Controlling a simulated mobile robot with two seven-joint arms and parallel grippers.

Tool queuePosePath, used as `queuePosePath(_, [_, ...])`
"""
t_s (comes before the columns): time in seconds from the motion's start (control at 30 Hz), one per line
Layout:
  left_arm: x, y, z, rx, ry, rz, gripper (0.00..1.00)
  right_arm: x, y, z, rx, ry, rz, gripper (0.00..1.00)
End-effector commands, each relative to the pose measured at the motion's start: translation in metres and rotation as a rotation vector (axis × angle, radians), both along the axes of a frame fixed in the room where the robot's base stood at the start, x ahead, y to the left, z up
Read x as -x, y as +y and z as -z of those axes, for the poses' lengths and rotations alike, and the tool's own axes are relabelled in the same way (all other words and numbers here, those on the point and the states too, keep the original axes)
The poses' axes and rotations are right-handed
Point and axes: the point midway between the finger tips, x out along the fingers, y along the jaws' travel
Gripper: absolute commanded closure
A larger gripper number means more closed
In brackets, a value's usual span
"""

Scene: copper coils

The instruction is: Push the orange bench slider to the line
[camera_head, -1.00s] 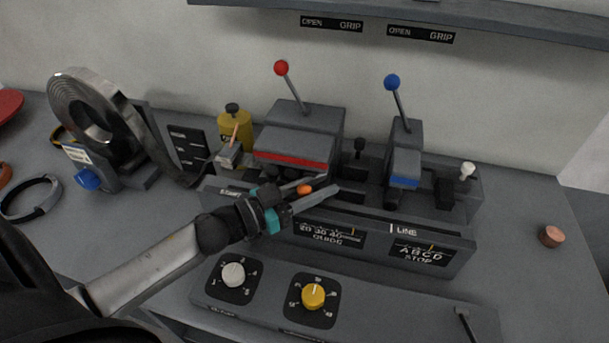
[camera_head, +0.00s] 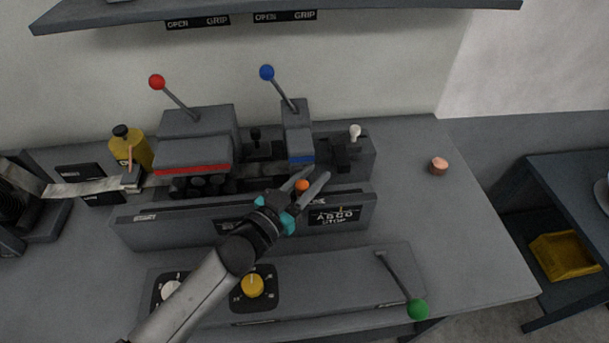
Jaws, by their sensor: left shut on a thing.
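The orange slider knob (camera_head: 302,186) sits on the front rail of the bench machine, below the blue-banded block. My left gripper (camera_head: 306,186) has its two grey fingers on either side of the knob and is shut on it. The LINE mark on the front panel (camera_head: 150,222) is mostly hidden behind the gripper; only a bit of its lettering shows beside the fingers. I cannot tell how far the knob is from the mark. My right gripper is not in view.
A red-ball lever (camera_head: 157,82) and a blue-ball lever (camera_head: 267,73) rise behind the rail. A green-ball lever (camera_head: 418,309) stands at the front right. A yellow dial (camera_head: 252,286) lies below my arm. A copper coil piece (camera_head: 439,166) rests on clear bench top at right.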

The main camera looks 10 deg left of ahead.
Motion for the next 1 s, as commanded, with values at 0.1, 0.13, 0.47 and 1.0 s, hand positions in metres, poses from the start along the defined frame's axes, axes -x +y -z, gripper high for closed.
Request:
queuePosePath(0.1, [0.0005,-0.0006,-0.0001,0.001,0.000,0.002,1.00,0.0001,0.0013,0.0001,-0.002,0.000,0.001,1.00])
queuePosePath(0.13, [0.0005,-0.0006,-0.0001,0.001,0.000,0.002,1.00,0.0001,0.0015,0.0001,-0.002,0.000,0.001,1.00])
queuePosePath(0.47, [0.0004,0.0003,0.0001,0.001,0.001,0.001,0.36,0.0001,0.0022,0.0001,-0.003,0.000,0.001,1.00])
queuePosePath(1.0, [0.0009,0.0033,0.0006,-0.001,0.001,0.000,0.36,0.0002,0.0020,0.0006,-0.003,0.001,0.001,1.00])
